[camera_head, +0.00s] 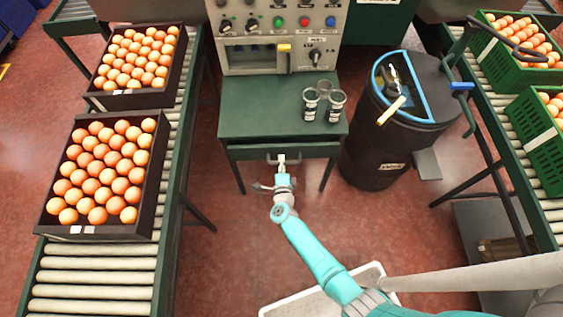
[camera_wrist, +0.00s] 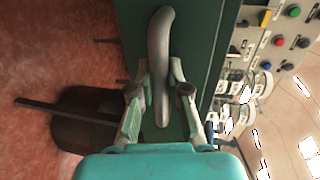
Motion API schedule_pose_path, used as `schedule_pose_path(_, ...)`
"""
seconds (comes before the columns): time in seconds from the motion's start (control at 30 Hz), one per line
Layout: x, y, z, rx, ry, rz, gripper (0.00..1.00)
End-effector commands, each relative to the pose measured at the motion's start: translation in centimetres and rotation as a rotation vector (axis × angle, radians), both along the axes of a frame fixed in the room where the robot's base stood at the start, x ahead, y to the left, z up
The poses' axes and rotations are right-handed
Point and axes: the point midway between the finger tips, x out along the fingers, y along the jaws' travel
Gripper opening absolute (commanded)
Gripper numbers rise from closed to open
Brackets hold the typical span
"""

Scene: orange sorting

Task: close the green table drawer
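The green table (camera_head: 240,125) stands in the middle of the head view, with its drawer (camera_head: 310,151) in the front under the top. I cannot tell how far out the drawer stands. My gripper (camera_head: 282,160) is at the middle of the drawer front, at its handle. In the wrist view the grey bar handle (camera_wrist: 160,45) runs between the two fingers of my gripper (camera_wrist: 160,75), one on each side and close to it. Whether both fingers press on the handle is not clear.
Clear cups (camera_head: 323,102) stand on the tabletop near its right side. A dark bin (camera_head: 375,160) with a blue-rimmed opening stands close on the right. A roller conveyor (camera_head: 95,277) with crates of oranges is on the left. Red floor is free in front of the table.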

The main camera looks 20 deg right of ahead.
Motion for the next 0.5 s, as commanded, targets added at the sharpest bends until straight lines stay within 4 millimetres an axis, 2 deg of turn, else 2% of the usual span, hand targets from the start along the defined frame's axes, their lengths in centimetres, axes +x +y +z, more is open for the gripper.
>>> schedule_pose_path(0.27,0.3,-0.1,0.0,0.001,0.000,0.000,0.00)
schedule_pose_path(0.5,3.1,-1.0,0.0,0.000,0.000,0.000,0.00)
